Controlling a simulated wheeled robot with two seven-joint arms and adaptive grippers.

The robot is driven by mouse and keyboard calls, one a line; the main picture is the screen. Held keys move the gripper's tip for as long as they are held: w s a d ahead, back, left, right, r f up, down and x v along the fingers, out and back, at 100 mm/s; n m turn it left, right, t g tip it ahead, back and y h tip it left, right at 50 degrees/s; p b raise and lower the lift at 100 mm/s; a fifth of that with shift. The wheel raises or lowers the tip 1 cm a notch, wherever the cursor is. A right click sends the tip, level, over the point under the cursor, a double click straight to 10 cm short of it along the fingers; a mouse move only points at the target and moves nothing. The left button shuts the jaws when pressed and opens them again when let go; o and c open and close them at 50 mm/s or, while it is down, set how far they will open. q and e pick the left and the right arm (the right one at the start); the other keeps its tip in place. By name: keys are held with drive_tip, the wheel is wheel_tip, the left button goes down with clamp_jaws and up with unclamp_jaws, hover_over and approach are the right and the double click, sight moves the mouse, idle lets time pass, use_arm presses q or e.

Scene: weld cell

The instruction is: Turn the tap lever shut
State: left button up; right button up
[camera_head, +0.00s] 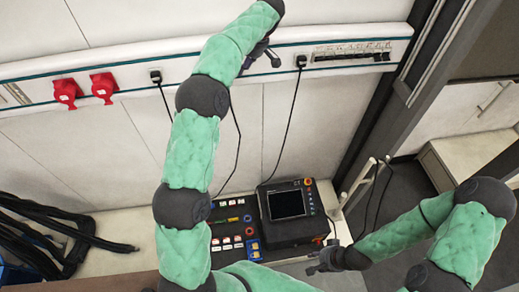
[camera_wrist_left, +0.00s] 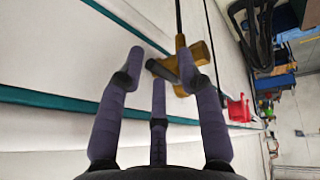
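A brass-yellow tap (camera_wrist_left: 198,58) shows in the left wrist view, on the pale wall rail. A short dark bar, which looks like its lever (camera_wrist_left: 161,70), sticks out to the left between my fingertips. My left gripper (camera_wrist_left: 160,72) is open, its fingers spread around the lever; I cannot tell if any finger touches it. In the head view my left gripper (camera_head: 262,56) is up at the wall rail, and the tap is hidden or too small to make out. My right gripper (camera_head: 325,262) is low, beside the control box; its finger opening is unclear.
A black control box with a screen (camera_head: 288,204) and a button panel (camera_head: 231,229) stand below on the bench. Red sockets (camera_head: 103,87) and black plugs (camera_head: 301,62) with hanging cables line the rail. Dark hoses (camera_head: 60,232) lie at left.

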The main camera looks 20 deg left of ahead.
use_arm(q)
drive_tip(key=s+a+m+t+h+p, duration=0.1)
drive_tip(key=s+a+m+t+h, duration=0.15)
drive_tip(key=m, duration=0.45)
drive_tip(key=s+a+m+t+h, duration=0.15)
drive_tip(key=s+m, duration=0.25)
drive_tip(key=m, duration=0.4)
drive_tip(key=b+v, duration=0.2)
drive_tip(key=v, duration=0.9)
drive_tip(key=d+f+m+h, duration=0.1)
drive_tip(key=d+f, duration=0.3)
drive_tip(key=f, duration=0.8)
drive_tip(key=s+d+f+m+g+h, duration=0.1)
drive_tip(key=d+f, duration=0.4)
drive_tip(key=f, duration=0.7)
drive_tip(key=d+f+m+g+h, duration=0.1)
drive_tip(key=d+f, duration=0.4)
drive_tip(key=f, duration=0.8)
drive_tip(key=shift+s, duration=0.15)
